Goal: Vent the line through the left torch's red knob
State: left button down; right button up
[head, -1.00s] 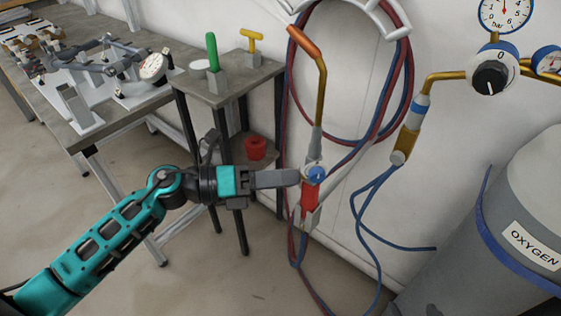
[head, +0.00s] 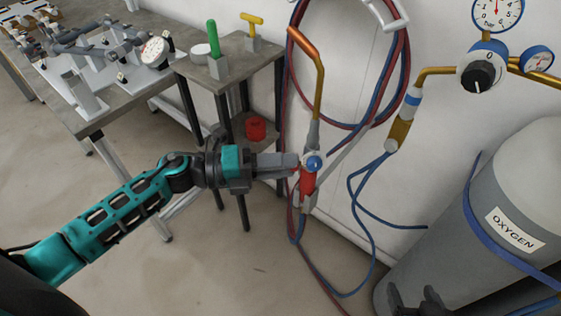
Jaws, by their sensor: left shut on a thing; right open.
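The left torch (head: 309,181) hangs upright in its holder at the wall, with a red handle, a blue knob (head: 314,162) facing me and a copper tip bent to the left. My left gripper (head: 291,163) reaches in from the left at knob height. Its grey fingers are shut at the torch's left side, where a little red shows at the fingertips. The red knob itself is mostly hidden by the fingers, so its turn cannot be read. Part of my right gripper (head: 424,301) shows dark at the bottom edge, in front of the cylinder; its fingertips are partly cut off.
A grey oxygen cylinder (head: 465,235) stands at right. A regulator (head: 482,67) with gauges is above it. Blue hose (head: 356,225) and red hose hang by the torch. A small stand (head: 232,75) with green and yellow handled tools and a workbench (head: 92,118) are at left.

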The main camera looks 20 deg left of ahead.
pick_arm(q)
jog(key=c, duration=0.9)
grip_release()
jog(key=shift+o, duration=0.2)
jog(key=shift+a, duration=0.1)
jog(key=b+v, duration=0.1)
jog(key=v, duration=1.1)
jog(key=shift+s+a, duration=0.25)
jog(key=shift+a, duration=0.05)
